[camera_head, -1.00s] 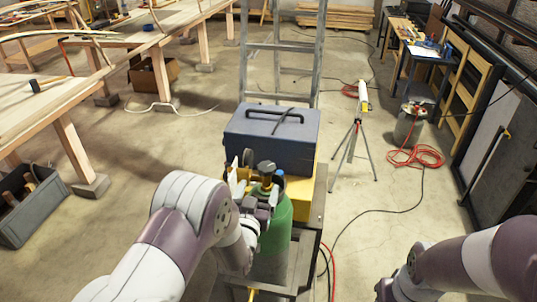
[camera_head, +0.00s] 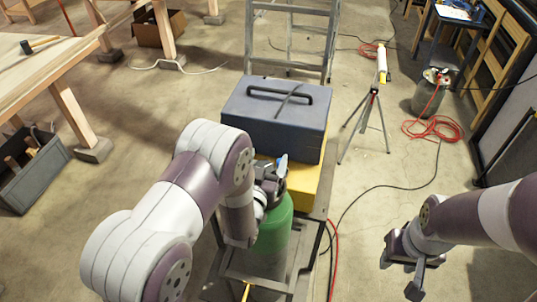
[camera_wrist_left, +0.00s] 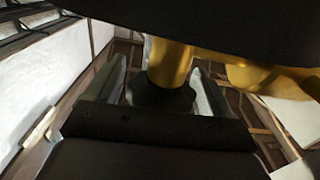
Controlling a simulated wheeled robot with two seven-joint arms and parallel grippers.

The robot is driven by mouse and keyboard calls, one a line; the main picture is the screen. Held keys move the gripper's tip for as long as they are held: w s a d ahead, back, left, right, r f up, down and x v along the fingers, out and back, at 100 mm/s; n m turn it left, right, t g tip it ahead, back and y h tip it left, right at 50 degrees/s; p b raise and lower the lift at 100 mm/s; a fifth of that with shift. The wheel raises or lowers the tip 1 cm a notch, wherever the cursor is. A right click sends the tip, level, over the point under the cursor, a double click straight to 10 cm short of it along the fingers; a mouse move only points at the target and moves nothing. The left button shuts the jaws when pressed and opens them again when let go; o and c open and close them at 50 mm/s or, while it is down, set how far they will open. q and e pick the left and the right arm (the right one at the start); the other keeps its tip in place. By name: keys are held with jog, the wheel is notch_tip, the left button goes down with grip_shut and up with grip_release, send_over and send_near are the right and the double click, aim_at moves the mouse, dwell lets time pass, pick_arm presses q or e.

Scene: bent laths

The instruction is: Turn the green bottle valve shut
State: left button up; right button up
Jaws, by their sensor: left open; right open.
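The green bottle (camera_head: 274,232) stands upright in a metal cart, its top largely hidden by my left arm and gripper. My left gripper (camera_head: 271,170) is at the bottle's top. In the left wrist view its two pale fingers are apart, with a brass valve stem (camera_wrist_left: 169,63) and a dark round part (camera_wrist_left: 160,96) showing between them; whether they touch is unclear. A large black shape (camera_wrist_left: 225,22) fills the top of that view, too close to identify. My right gripper (camera_head: 412,268) is open and empty, hanging over the floor at the right, well away from the bottle.
A grey-blue toolbox (camera_head: 272,118) sits on a yellow case (camera_head: 303,188) just behind the bottle. The cart frame (camera_head: 316,232) surrounds the bottle. A ladder (camera_head: 290,35) and a tripod (camera_head: 371,115) stand behind. Hoses lie on the floor to the right.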

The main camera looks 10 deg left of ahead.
pick_arm(q)
jog(key=shift+s+r, duration=0.1)
jog(key=shift+s, duration=0.05)
jog(key=shift+s+r, duration=0.1)
jog(key=shift+s, duration=0.1)
jog(key=shift+c, duration=1.2)
jog(key=c, duration=0.7)
jog(key=shift+m+h+b, duration=0.55)
jog(key=shift+m+h, duration=0.15)
jog(key=shift+h, duration=0.4)
jog(key=shift+c, duration=0.2)
jog(key=shift+d+m+g+h+b, duration=0.15)
jog(key=shift+m+g+h+b, duration=0.25)
jog(key=shift+m+h, duration=0.6)
jog(key=shift+h, duration=0.4)
pick_arm(e)
jog(key=shift+s+f, duration=0.4)
jog(key=shift+f, duration=0.35)
pick_arm(q)
jog(key=o, duration=0.9)
jog(key=shift+o, duration=0.4)
jog(key=shift+w+d, duration=0.1)
jog(key=shift+w, duration=0.05)
pick_arm(e)
jog(key=shift+w, duration=0.25)
